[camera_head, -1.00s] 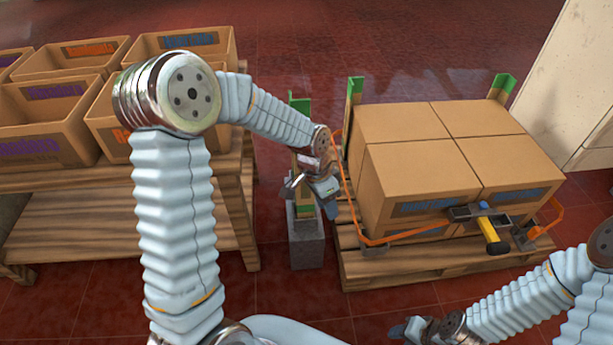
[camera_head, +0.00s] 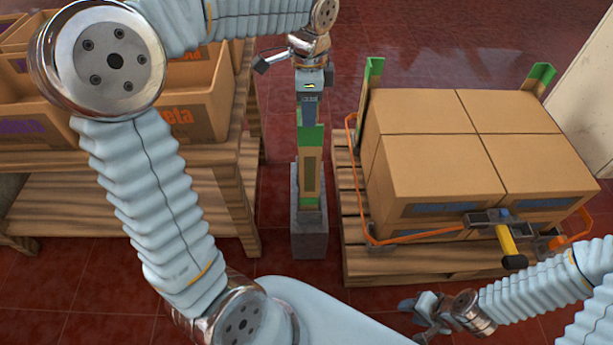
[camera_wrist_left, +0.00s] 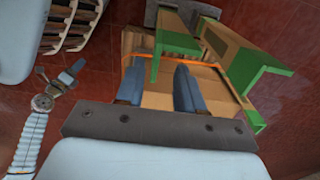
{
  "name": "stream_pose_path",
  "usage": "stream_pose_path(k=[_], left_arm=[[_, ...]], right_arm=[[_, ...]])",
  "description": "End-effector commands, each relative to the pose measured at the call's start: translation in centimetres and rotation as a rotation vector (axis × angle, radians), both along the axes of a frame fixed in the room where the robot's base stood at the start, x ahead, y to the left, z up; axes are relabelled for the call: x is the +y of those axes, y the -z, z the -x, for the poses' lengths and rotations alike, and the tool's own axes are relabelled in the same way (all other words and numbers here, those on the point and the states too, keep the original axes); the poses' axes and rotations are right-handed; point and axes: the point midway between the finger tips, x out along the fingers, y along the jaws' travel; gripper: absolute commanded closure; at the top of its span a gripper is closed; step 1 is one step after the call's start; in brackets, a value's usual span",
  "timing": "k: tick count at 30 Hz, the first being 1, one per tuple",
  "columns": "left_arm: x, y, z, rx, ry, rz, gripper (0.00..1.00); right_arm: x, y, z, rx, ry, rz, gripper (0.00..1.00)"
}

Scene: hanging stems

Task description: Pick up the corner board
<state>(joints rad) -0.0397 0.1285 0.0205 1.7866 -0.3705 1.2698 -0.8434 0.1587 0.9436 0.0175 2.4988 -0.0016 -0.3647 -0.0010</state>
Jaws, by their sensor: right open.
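A tan corner board (camera_head: 311,172) with green ends stands upright in a grey block (camera_head: 311,243) between the shelf and the pallet. My left gripper (camera_head: 310,112) is above the board's upper part and hides some of it. In the left wrist view its two blue fingers (camera_wrist_left: 158,88) are apart, and a green board end (camera_wrist_left: 177,42) shows beyond and between them. A second green-edged piece (camera_wrist_left: 250,68) is to the right there. I cannot tell whether the fingers touch the board. My right gripper (camera_head: 420,318) is open and empty at the lower right.
Cartons (camera_head: 440,165) stand on a wooden pallet (camera_head: 400,268) with an orange strap (camera_head: 362,205) around them. Green-topped boards stand at the far corners (camera_head: 372,72). A yellow-handled tensioner (camera_head: 506,240) hangs at the front. Shelves with open boxes (camera_head: 205,110) are left.

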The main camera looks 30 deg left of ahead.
Motion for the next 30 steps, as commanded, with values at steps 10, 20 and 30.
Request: stream_pose_path(k=[10,20,30], left_arm=[[-0.4,4.1,0.2,0.003,0.000,0.001,0.63],[-0.6,7.3,0.1,-0.001,-0.002,0.001,0.63],[-0.6,7.3,0.1,-0.001,-0.002,0.002,0.92]], right_arm=[[-0.2,0.6,-0.1,-0.002,0.003,0.002,0.57],[-0.3,0.9,-0.2,-0.004,0.006,0.005,0.57],[-0.3,0.9,-0.2,-0.004,0.006,0.005,0.57]])
